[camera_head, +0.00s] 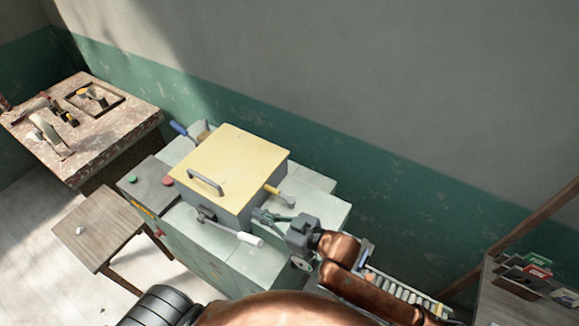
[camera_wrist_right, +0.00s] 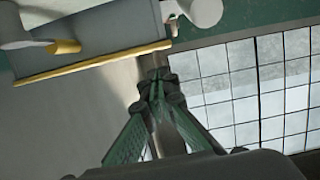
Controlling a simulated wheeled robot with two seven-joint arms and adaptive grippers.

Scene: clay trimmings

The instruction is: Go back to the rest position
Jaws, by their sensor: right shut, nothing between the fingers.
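My right gripper (camera_head: 262,215) is in the head view, just right of the front of a machine with a yellow lid (camera_head: 232,158). Its fingers are shut and hold nothing. In the right wrist view the closed green fingertips (camera_wrist_right: 158,78) point up the picture, below the machine's yellow edge. The lid is down and has a grey handle (camera_head: 206,183). A lever with a white grip (camera_head: 248,239) sticks out at the machine's front, close to my right gripper. My left gripper is not in view.
A worn table (camera_head: 120,135) with tools stands at the far left. A small wooden stool (camera_head: 95,220) stands in front of the machine's left side. A shelf with small boxes (camera_head: 535,270) is at the right. The wall (camera_head: 420,90) runs behind the machine.

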